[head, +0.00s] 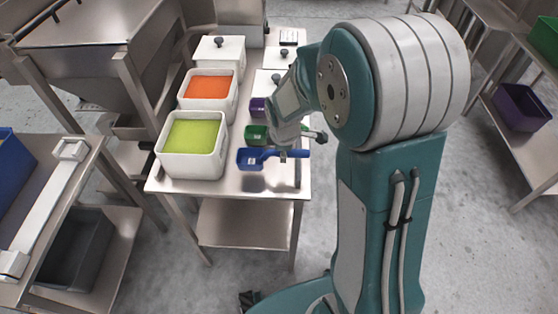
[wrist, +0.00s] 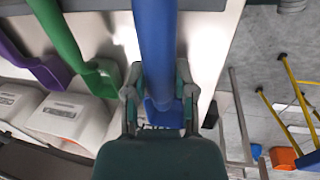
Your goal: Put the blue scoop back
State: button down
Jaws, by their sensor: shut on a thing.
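The blue scoop (head: 250,159) is near the front edge of the steel table, its bowl to the left and handle to the right in the head view. My gripper (head: 284,152) is shut on its handle. In the wrist view, the blue handle (wrist: 156,45) runs between the two fingers of my gripper (wrist: 160,100), and the bowl is mostly hidden behind the gripper. The scoop seems a little above the tabletop, but the exact gap is unclear. A green scoop (head: 256,134) and a purple scoop (head: 258,106) lie farther back.
A white tub with lime contents (head: 193,145) stands left of the blue scoop. A tub with orange contents (head: 208,88) and a lidded white tub (head: 219,49) are behind it. The steel table (head: 225,184) has a bare front strip. Other benches stand left and right.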

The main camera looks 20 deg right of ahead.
notch_tip(320, 180, down, 4)
jog(key=shift+f, duration=0.1)
jog(key=shift+c, duration=2.2)
grip_release()
notch_tip(320, 180, up, 12)
jog(key=s, duration=0.2)
jog(key=s+r+m+t, duration=0.1)
jog(key=s+r+m, duration=0.5)
jog(key=s, duration=0.3)
jog(key=s+r+m+t, duration=0.2)
jog(key=s+r+m, duration=0.4)
jog(key=s+m, duration=0.2)
jog(key=shift+s+r+y, duration=0.15)
jog(key=shift+s+y, duration=0.15)
jog(key=shift+s, duration=0.65)
